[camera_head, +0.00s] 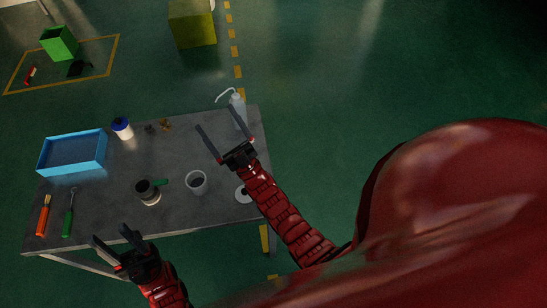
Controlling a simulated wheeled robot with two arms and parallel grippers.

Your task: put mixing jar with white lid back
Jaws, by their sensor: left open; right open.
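A white round container (196,183) with a dark inside stands on the grey table (175,160); it may be the mixing jar. A white disc with a dark centre (242,194) lies to its right, partly behind my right arm; I cannot tell whether it is the white lid. A jar with a blue lid (122,129) stands farther back. My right gripper (215,117) is open and empty over the table's back right, close in the picture to a white wash bottle (238,106). My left gripper (109,232) is open and empty at the table's front edge.
A blue tray (72,153) sits at the table's left. An orange-handled brush (43,216) and a green-handled tool (69,217) lie front left. A dark cup-like thing (147,191) stands mid-table. Small parts (164,125) lie at the back. Green (59,42) and yellow (191,25) boxes stand on the floor.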

